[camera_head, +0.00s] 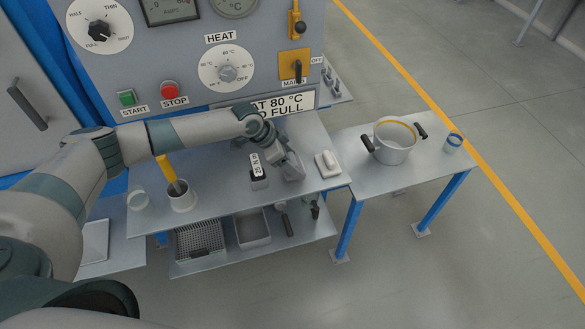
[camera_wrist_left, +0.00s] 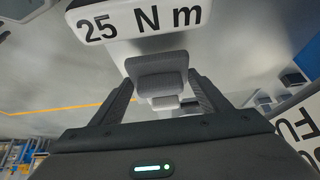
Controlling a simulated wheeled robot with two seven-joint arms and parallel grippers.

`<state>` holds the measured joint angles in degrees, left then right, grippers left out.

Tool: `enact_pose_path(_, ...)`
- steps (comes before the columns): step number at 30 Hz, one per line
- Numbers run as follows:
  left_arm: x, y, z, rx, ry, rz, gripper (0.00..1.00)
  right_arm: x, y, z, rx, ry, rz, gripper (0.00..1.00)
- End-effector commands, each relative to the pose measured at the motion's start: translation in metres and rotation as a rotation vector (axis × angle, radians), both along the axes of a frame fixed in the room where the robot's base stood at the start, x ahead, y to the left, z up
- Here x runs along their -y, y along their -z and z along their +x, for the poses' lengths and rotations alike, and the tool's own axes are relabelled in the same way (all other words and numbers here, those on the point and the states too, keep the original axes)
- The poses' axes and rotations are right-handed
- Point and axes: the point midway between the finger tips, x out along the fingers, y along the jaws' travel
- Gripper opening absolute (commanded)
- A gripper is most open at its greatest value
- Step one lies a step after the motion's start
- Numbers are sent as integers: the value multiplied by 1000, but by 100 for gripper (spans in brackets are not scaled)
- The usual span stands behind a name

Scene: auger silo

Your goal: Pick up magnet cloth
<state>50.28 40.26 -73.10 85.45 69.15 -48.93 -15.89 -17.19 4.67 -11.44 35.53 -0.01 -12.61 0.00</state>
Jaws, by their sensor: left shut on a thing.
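My left gripper (camera_head: 288,170) reaches in from the left and hangs over the right part of the bench. In the left wrist view its two dark fingers (camera_wrist_left: 160,98) stand on either side of a grey, textured block (camera_wrist_left: 157,68) and are shut on it. The block looks like the magnet cloth, but its full shape is hidden. In the head view the hand largely covers it. A white "25 N m" label (camera_head: 255,164) on a dark block stands just left of the gripper, and the label (camera_wrist_left: 140,18) fills the top of the wrist view. My right gripper is not in view.
A white object on a small plate (camera_head: 328,163) lies right of the gripper. A pot (camera_head: 393,148) and a small jar (camera_head: 453,143) stand on the right table. A cup with a yellow-handled tool (camera_head: 182,196) stands left. A control panel (camera_head: 190,55) rises behind.

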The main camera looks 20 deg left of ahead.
Motion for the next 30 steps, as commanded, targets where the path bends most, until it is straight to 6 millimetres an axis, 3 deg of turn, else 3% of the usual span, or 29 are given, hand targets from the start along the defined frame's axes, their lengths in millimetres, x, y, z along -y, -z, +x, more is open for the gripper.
enact_pose_path(1, 0, -7, 1, 7, 2, -2, 47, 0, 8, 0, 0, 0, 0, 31)
enact_pose_path(18, 61, -63, -71, 3, 4, -3, 47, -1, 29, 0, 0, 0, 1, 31)
enact_pose_path(30, 76, -78, -89, 1, 0, 0, 47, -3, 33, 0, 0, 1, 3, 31)
